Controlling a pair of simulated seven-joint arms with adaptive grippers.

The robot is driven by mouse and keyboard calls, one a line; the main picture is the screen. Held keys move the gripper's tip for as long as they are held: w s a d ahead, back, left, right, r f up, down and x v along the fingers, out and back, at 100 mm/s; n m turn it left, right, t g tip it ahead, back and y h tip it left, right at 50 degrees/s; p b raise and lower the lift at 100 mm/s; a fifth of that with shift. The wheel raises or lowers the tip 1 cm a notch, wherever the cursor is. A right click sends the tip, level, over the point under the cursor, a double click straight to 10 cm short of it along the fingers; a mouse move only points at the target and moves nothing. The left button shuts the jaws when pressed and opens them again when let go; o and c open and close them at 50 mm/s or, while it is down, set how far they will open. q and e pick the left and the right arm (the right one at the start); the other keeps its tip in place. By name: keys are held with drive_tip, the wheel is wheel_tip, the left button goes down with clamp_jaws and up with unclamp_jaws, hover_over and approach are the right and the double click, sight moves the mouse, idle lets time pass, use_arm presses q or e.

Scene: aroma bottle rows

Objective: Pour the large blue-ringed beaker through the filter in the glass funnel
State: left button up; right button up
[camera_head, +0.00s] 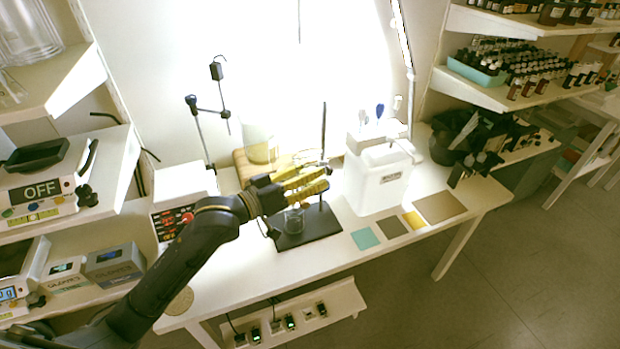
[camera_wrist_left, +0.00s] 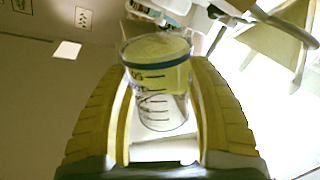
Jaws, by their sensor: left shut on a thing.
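My left gripper (camera_head: 316,180), with yellow ribbed fingers, is over the black stand (camera_head: 318,228) in the head view. In the left wrist view, the gripper (camera_wrist_left: 165,125) is shut around the large clear beaker (camera_wrist_left: 160,100), which has a blue ring near its rim and dark graduation marks. Yellow liquid shows in its upper part in that view; I cannot tell how far it is tilted. The fingers largely hide the beaker and the glass funnel in the head view. A small glass beaker (camera_head: 294,220) stands on the stand's base, below the gripper. My right gripper is not in view.
A white canister (camera_head: 378,182) stands right of the stand. Coloured square tiles (camera_head: 365,238) lie along the table's front edge. A glass vessel (camera_head: 259,142) is behind the gripper by a wooden block (camera_head: 242,168). A box with red buttons (camera_head: 172,220) is at left.

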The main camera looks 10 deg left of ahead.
sight(302, 162)
use_arm(q)
drive_tip(key=shift+w+a+r+n, duration=0.4)
drive_tip(key=shift+w+r+n, duration=0.1)
drive_tip(key=shift+n, duration=0.3)
drive_tip(key=shift+a+f+n, duration=0.15)
drive_tip(key=shift+f+n, duration=0.05)
drive_tip(key=shift+n, duration=0.7)
drive_tip(key=shift+r+n+g, duration=0.4)
drive_tip(key=shift+r+n, duration=0.05)
drive_tip(key=shift+n, duration=0.25)
drive_tip(key=shift+f+n, duration=0.2)
drive_tip(key=shift+n, duration=0.4)
drive_tip(key=shift+w+r+n+h, duration=0.1)
drive_tip(key=shift+r+n+h, duration=0.25)
drive_tip(key=shift+n, duration=0.55)
idle(1.3)
drive_tip(key=shift+w+a+r+n+g, duration=0.3)
drive_tip(key=shift+w+a+n, duration=0.1)
idle(2.4)
